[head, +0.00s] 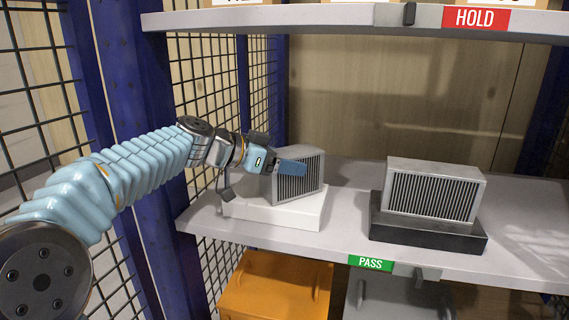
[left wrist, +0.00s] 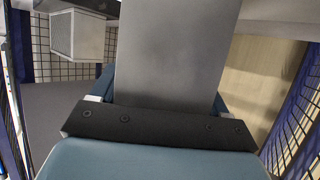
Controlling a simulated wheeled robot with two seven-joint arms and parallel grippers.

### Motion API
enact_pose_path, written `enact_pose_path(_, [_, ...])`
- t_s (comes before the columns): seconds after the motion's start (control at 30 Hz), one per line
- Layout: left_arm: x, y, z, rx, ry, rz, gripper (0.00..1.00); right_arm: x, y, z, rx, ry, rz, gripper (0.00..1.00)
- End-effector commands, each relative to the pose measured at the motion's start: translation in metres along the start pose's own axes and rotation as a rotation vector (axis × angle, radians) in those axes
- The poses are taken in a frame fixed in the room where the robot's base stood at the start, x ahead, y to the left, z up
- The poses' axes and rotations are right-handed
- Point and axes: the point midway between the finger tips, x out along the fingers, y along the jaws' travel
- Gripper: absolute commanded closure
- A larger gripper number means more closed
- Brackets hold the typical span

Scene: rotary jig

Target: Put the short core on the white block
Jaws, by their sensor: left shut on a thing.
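The short core (head: 311,177), a grey finned block, is upright over the white block (head: 250,212) on the left of the shelf in the head view. Its lower edge is at the white block's top; I cannot tell whether it rests there fully. My left gripper (head: 284,166) is shut on it from the left, with a blue finger across its near face. In the left wrist view the core's plain grey side (left wrist: 170,50) fills the space between the fingers. My right gripper is not in view.
A longer finned core (head: 432,190) sits on a black block (head: 425,232) to the right; that core also shows in the left wrist view (left wrist: 77,36). An upper shelf (head: 350,18) overhangs. A blue post (head: 140,130) and wire mesh stand at left. Bare shelf lies between the blocks.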

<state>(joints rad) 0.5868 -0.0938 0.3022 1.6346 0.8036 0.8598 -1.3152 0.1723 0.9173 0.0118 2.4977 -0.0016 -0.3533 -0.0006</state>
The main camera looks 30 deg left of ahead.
Motion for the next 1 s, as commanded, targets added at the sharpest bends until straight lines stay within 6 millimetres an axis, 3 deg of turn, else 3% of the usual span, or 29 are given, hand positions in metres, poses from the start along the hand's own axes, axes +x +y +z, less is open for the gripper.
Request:
enact_pose_path(0.23, [0.001, 0.0, 0.001, 0.002, 0.003, -0.001, 0.9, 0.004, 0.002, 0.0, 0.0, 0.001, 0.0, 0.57])
enact_pose_path(0.27, [0.001, 0.0, 0.003, 0.0, -0.001, 0.0, 0.24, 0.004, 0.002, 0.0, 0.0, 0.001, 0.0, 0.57])
enact_pose_path(0.4, [0.001, 0.0, 0.002, 0.0, -0.001, 0.0, 0.02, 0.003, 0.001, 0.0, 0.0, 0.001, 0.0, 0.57])
enact_pose_path(0.73, [-0.002, 0.0, -0.003, 0.0, -0.001, 0.0, 0.0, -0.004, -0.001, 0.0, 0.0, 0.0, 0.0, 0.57])
enact_pose_path(0.87, [-0.023, -0.001, -0.001, 0.002, 0.0, -0.005, 0.0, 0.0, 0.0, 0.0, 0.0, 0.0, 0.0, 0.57])
enact_pose_path(1.0, [-0.057, 0.0, -0.002, 0.003, 0.0, -0.004, 0.0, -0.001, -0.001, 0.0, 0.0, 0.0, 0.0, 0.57])
